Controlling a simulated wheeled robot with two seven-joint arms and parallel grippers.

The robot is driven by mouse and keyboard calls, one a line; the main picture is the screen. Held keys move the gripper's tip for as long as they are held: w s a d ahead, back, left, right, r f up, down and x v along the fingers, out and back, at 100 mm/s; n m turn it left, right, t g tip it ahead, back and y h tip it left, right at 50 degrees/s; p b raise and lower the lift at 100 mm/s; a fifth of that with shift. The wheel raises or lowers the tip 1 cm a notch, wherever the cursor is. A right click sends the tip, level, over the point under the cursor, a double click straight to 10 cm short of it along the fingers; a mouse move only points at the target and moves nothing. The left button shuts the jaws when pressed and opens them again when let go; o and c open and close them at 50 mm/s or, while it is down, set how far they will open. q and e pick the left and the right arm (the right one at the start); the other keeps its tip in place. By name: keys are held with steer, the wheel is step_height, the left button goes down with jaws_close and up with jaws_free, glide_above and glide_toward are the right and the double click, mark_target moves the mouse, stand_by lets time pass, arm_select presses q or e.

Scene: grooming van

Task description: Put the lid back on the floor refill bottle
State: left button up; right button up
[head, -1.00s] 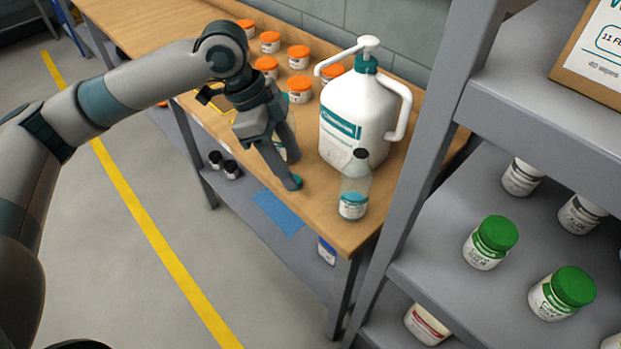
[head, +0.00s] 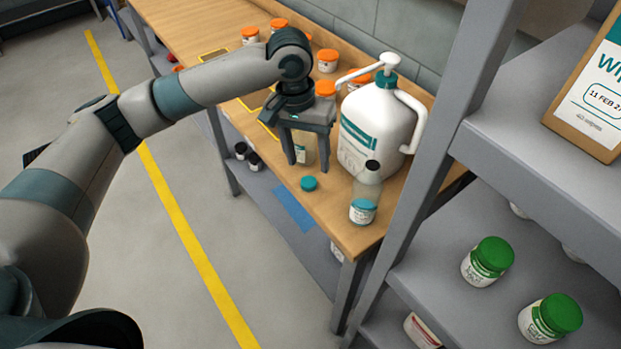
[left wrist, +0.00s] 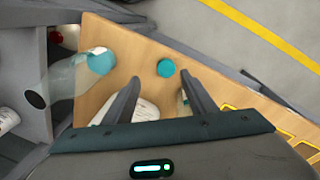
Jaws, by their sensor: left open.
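A teal lid (head: 309,183) lies flat on the wooden bench, near its front edge; it also shows in the left wrist view (left wrist: 166,67). My left gripper (head: 308,168) is open, fingers pointing down, above and behind the lid and apart from it. A small clear bottle with a pale label (head: 305,148) stands behind the fingers, partly hidden; its top cannot be seen. A clear bottle with a black cap and teal label (head: 366,192) stands upright to the right of the lid. I cannot read which is the floor refill bottle. My right gripper is out of view.
A large white pump jug (head: 378,128) stands just right of the gripper. Several orange-lidded jars (head: 327,61) stand behind it. A grey shelf post (head: 432,150) rises at the bench's right end. The bench front around the lid is clear.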

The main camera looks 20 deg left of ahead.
mark_target(309, 184)
arm_select(q)
steer(key=n, duration=0.2)
steer(key=n+p, duration=0.1)
steer(key=shift+w+a+n+y, duration=0.1)
steer(key=shift+w+n+y, duration=0.1)
steer(key=shift+n+y, duration=0.2)
steer(key=shift+w+a+f+n+y+p, duration=0.1)
steer(key=shift+n+y+p, duration=0.1)
steer(key=shift+n, duration=0.6)
steer(key=shift+w+n+y+p, duration=0.1)
steer(key=shift+n+p, duration=0.1)
steer(key=shift+n, duration=0.6)
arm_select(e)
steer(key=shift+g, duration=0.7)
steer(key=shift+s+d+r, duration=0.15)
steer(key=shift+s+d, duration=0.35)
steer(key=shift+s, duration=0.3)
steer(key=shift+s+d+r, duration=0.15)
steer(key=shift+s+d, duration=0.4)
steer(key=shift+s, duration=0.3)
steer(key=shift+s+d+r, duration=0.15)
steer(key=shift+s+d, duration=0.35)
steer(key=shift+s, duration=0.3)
arm_select(q)
steer(key=shift+f, duration=1.15)
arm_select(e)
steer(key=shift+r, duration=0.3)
arm_select(q)
steer(key=shift+p, duration=0.3)
